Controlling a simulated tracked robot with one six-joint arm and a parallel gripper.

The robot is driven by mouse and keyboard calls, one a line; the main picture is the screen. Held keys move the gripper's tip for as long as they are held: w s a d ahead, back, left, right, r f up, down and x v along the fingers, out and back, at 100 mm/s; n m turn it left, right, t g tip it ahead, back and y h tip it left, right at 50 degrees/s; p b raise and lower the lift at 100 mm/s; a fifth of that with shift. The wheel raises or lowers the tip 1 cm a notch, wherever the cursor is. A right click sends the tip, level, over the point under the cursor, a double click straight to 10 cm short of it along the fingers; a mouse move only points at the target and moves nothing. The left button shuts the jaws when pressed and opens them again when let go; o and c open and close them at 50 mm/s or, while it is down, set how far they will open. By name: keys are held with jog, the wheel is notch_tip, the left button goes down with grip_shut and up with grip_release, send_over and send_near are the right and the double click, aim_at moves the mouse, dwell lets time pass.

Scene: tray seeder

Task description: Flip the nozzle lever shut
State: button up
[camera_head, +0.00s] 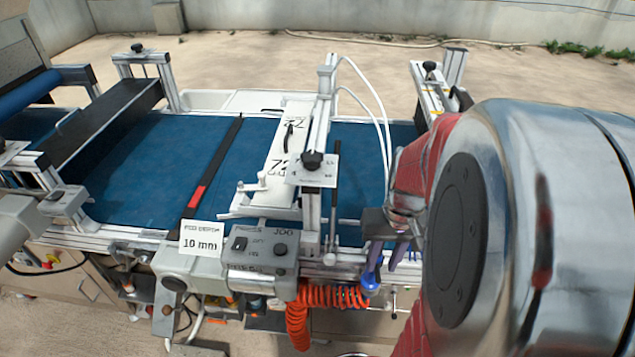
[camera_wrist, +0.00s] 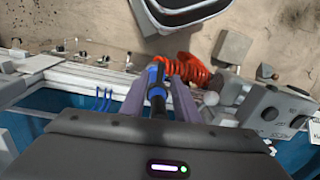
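A lever with a blue knob (camera_head: 371,283), which I take to be the nozzle lever, sits at the front edge of the seeder, right of the control box. In the wrist view a blue and black handle (camera_wrist: 156,91) lies between the two purple fingers of my gripper (camera_wrist: 158,86). A narrow gap seems to show on each side of it, so the fingers look open around it. In the head view my gripper (camera_head: 390,255) is right beside the blue knob, and its palm and my arm hide part of the area.
A grey control box (camera_head: 262,248) with knobs and an orange coiled hose (camera_head: 325,297) are just left of my gripper. The blue belt (camera_head: 150,165) runs behind, crossed by a metal frame (camera_head: 325,130) with white tubes (camera_head: 372,95). A dark-rimmed container (camera_wrist: 187,12) stands on the ground.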

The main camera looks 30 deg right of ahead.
aim_at(377, 274)
jog(key=shift+f, duration=1.4)
grip_shut()
